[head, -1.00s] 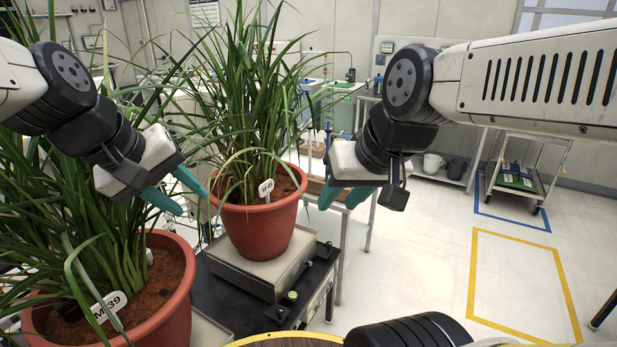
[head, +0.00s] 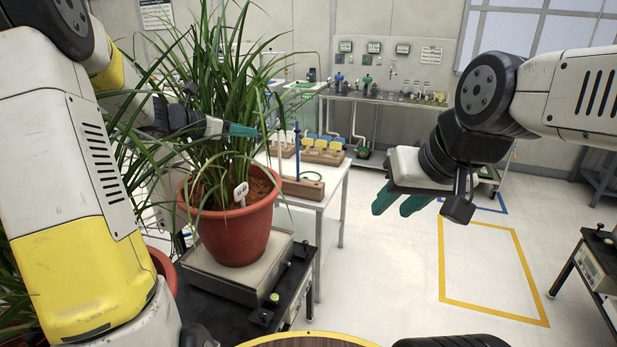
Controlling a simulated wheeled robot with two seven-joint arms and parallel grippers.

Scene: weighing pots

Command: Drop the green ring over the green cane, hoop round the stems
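I cannot make out a green ring or a green cane in the head view. A potted grassy plant in a terracotta pot (head: 235,232) stands on a grey scale plate (head: 215,279); a white tag (head: 240,193) is in its soil. My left gripper (head: 243,130) reaches in front of the leaves, above the pot's rim, its teal fingers pointing right. I see them edge-on, so their gap is hidden. My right gripper (head: 400,202) hangs right of the plant, its teal fingers apart with nothing between them.
A white bench (head: 328,190) behind the pot holds a wooden block (head: 303,187) with an upright blue rod (head: 297,150) and racks with yellow pieces (head: 325,142). A second pot (head: 163,268) is mostly hidden behind my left arm. Open floor lies to the right.

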